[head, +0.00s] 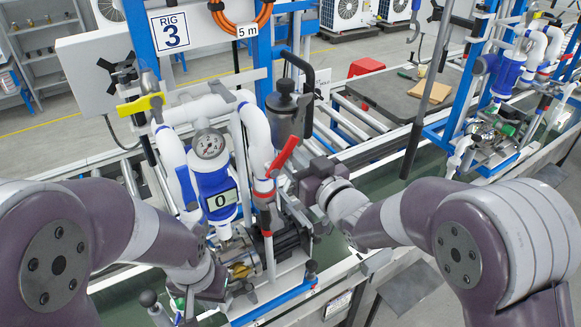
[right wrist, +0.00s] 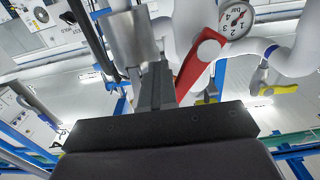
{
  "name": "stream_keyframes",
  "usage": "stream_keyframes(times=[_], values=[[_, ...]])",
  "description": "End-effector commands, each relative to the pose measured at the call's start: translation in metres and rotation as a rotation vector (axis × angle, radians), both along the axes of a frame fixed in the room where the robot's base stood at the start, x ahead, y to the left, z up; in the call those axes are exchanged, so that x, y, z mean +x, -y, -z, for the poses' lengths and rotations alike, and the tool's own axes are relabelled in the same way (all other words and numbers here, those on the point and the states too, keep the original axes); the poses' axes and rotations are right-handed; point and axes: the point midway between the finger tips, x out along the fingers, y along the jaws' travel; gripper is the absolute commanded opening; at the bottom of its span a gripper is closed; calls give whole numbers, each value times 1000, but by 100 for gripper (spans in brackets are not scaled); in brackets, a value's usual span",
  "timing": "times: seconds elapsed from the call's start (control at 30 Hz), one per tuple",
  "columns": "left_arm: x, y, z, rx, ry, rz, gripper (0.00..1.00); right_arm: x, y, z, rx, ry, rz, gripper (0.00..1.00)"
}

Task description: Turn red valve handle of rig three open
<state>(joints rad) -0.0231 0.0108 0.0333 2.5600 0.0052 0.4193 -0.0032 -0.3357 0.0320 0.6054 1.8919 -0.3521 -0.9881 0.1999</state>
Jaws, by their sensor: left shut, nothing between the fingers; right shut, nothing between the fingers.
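The red valve handle (head: 283,157) of rig three is a lever on the white pipe, tilted diagonally with its upper end to the right. It also shows in the right wrist view (right wrist: 200,66). My right gripper (right wrist: 156,82) is shut and empty, its fingers beside the red handle and the grey cylinder (right wrist: 130,38). The fingers overlap the handle's edge in the right wrist view; I cannot tell whether they touch. My left gripper (head: 240,288) is shut and empty, low at the front of the rig and partly hidden among fittings.
The rig three sign (head: 170,31) hangs at the upper left. A similar rig (head: 503,75) stands at the right, beyond a dark table (head: 385,93).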

Motion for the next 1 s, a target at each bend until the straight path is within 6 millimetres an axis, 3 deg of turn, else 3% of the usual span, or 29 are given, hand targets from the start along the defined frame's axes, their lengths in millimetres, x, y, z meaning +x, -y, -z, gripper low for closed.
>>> stream_keyframes(times=[1.0], values=[[0,0,6,0,0,0,0,-8,-11,-6,-3,-3,-4,0]])
